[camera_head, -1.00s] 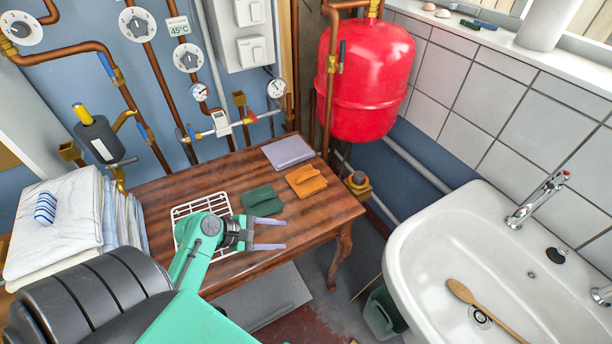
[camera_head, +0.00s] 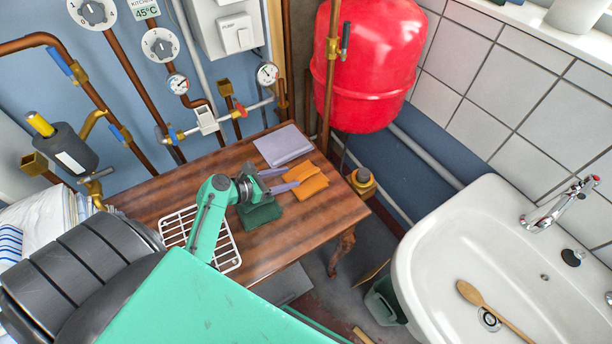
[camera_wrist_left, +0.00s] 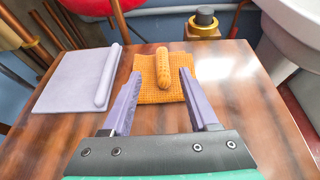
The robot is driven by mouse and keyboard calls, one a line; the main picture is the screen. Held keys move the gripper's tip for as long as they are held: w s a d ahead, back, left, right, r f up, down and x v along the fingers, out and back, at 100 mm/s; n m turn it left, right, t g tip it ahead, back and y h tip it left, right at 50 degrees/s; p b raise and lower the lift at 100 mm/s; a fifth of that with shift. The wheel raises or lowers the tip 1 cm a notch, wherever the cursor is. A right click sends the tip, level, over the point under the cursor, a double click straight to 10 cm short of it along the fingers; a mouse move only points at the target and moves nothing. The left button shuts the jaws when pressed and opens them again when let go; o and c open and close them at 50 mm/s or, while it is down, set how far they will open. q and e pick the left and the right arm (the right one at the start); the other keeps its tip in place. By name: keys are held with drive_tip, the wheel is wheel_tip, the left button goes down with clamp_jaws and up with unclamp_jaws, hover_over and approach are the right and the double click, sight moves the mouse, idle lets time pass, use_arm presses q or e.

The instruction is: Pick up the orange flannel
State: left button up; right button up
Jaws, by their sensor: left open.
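The orange flannel (camera_head: 309,184) lies on the wooden table near its right edge. In the left wrist view the orange flannel (camera_wrist_left: 158,82) is a flat square with a rolled ridge standing up along its middle. My left gripper (camera_head: 286,180) is open, its two lilac fingers pointing at the flannel. In the left wrist view the fingertips of my left gripper (camera_wrist_left: 158,75) lie on either side of the ridge, over the flannel's side edges. I cannot tell how high they are above the table. My right gripper is not in view.
A lilac folded cloth (camera_head: 283,146) lies behind the orange one, and a green cloth (camera_head: 260,214) lies beside it, partly under my arm. A white wire rack (camera_head: 228,250) is on the table. A white sink (camera_head: 440,235) stands to the right, with a red tank (camera_head: 375,60) behind.

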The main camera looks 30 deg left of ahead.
sight(306, 174)
use_arm(q)
drive_tip(key=x, duration=0.4)
drive_tip(key=shift+w+d, duration=0.1)
drive_tip(key=shift+d, duration=0.2)
drive_tip(key=shift+w+d+f, duration=0.2)
drive_tip(key=shift+w, duration=0.1)
drive_tip(key=shift+a, duration=0.1)
drive_tip(key=c, duration=0.9)
clamp_jaws()
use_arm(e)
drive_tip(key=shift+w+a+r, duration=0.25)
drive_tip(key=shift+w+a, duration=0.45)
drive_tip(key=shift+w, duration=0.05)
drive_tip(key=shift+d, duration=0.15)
